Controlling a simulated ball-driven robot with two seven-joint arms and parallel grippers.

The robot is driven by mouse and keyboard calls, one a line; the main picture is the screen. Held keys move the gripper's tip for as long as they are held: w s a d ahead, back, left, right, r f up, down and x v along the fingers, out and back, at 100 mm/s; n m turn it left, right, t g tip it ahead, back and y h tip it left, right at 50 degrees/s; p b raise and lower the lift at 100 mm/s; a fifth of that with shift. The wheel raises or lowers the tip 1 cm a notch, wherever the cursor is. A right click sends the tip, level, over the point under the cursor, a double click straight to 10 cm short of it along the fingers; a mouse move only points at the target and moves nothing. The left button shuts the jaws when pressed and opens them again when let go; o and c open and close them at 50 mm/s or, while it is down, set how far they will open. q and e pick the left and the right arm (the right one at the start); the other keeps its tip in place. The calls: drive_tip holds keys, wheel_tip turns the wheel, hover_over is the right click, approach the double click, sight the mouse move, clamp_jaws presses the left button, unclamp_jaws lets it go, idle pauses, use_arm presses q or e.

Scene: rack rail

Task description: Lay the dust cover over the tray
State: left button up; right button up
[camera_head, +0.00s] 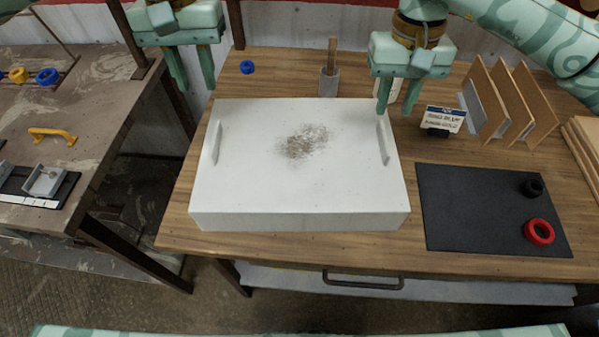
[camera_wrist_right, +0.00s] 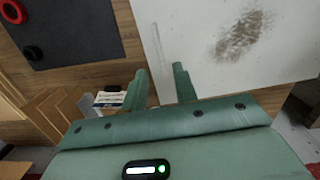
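The white dust cover (camera_head: 255,180) is a wide box shape with a brown dusty smudge on top and a raised grip at its left and right ends. It lies flat on the wooden bench. No separate tray shows; anything under the cover is hidden. My left gripper (camera_head: 194,84) is open and empty, above and behind the cover's back left corner. My right gripper (camera_head: 398,104) is open and empty near the cover's back right corner. In the right wrist view the right fingers (camera_wrist_right: 160,88) are apart, with the cover (camera_wrist_right: 190,40) just beyond them.
A dark mat (camera_head: 470,210) with a red ring (camera_head: 538,231) and a black ring (camera_head: 532,187) lies at right. A small sign (camera_head: 443,119) and upright boards (camera_head: 510,100) stand behind it. A grey holder (camera_head: 329,83) and blue ring (camera_head: 247,67) are behind the cover.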

wheel_tip(320, 180, up, 6)
drive_tip(key=shift+w+r, duration=0.2)
drive_tip(key=shift+w, duration=0.05)
idle(0.4)
